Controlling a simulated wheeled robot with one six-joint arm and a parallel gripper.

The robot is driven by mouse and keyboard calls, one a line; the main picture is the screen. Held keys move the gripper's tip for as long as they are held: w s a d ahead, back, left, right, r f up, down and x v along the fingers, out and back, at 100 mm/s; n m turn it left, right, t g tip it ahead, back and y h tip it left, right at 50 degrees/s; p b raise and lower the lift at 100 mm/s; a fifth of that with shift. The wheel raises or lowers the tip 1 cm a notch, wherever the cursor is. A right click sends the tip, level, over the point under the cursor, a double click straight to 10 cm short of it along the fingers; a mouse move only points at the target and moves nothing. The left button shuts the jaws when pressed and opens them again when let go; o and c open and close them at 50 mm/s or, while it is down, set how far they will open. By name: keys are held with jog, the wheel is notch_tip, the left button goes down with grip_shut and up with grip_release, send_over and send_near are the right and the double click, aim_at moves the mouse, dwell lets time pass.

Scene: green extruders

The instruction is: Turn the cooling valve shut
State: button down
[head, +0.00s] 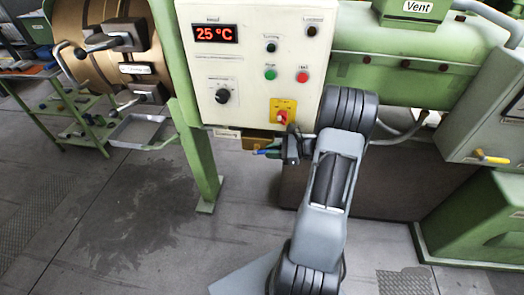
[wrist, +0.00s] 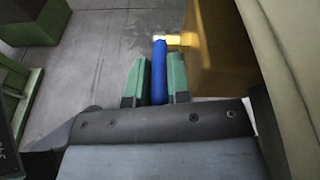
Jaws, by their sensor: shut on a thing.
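The cooling valve's blue handle (wrist: 159,70) lies between the two green fingers of my gripper (wrist: 157,80) in the wrist view, and my gripper is shut on it. The handle's far end is beside a bright brass stem (wrist: 174,40) that joins the brass-coloured valve body (wrist: 212,50) at right. In the head view, the brass valve body (head: 257,142) sits just under the control panel. A bit of the blue handle (head: 260,152) shows there, left of my dark gripper (head: 274,151). My wrist and arm hide part of this area.
The white control panel (head: 250,60) reads 25 °C and has a red-and-yellow switch (head: 282,112) close above my gripper. A green post (head: 196,155) stands to the left. A grey cabinet (head: 490,110) with a yellow handle is at right. Open floor (head: 120,215) lies at lower left.

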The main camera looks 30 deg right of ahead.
dwell(0.3)
jog(key=c, duration=1.4)
grip_release()
jog(key=shift+o, duration=0.2)
jog(key=b+v, duration=0.1)
jog(key=v, duration=1.2)
jog(key=shift+s+d+r, duration=0.25)
jog(key=shift+r, duration=0.05)
